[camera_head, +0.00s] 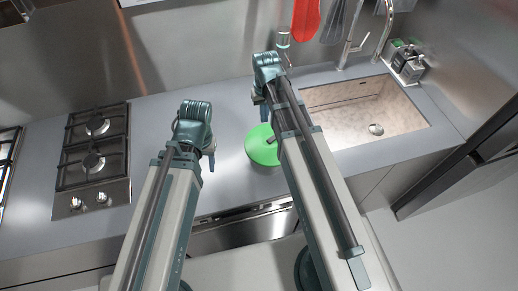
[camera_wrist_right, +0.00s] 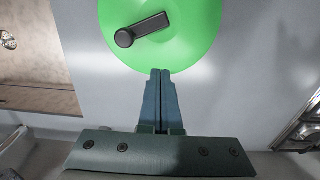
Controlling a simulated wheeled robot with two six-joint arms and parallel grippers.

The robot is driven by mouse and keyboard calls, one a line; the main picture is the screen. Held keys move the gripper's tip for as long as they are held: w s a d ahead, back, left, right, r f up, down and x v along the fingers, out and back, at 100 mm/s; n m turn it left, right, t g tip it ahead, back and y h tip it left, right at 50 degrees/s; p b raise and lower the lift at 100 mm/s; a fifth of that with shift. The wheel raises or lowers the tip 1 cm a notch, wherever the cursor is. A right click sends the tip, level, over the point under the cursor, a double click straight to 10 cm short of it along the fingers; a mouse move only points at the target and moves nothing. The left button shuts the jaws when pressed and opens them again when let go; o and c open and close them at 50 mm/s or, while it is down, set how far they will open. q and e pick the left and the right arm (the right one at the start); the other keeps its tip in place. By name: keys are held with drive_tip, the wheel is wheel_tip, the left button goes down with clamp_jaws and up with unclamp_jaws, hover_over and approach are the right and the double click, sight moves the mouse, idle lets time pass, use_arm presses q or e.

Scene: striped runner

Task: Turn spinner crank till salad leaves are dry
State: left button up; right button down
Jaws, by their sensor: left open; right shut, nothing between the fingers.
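The salad spinner shows as a round green lid (camera_head: 258,154) on the grey counter, partly covered by my right arm in the head view. The lid (camera_wrist_right: 190,40) fills the top of the right wrist view, with its dark crank (camera_wrist_right: 142,29) lying across it. My right gripper (camera_wrist_right: 160,72) is shut and empty, its tips at the lid's near edge in that picture, apart from the crank. I cannot tell whether the tips touch the lid. My left gripper (camera_head: 211,163) is open and empty, left of the lid over the counter. The salad leaves are not visible.
A gas hob (camera_head: 92,155) is at the left and a sink (camera_head: 365,110) with a tap (camera_head: 350,45) at the right. A soap caddy (camera_head: 407,62) stands behind the sink. Utensils hang on the back wall. The counter between hob and spinner is clear.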

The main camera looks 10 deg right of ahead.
use_arm(q)
wheel_tip(320, 180, up, 5)
drive_tip(key=p, duration=0.4)
use_arm(e)
wheel_tip(320, 180, up, 5)
use_arm(q)
drive_tip(key=shift+f, duration=0.1)
use_arm(e)
drive_tip(key=shift+f, duration=0.1)
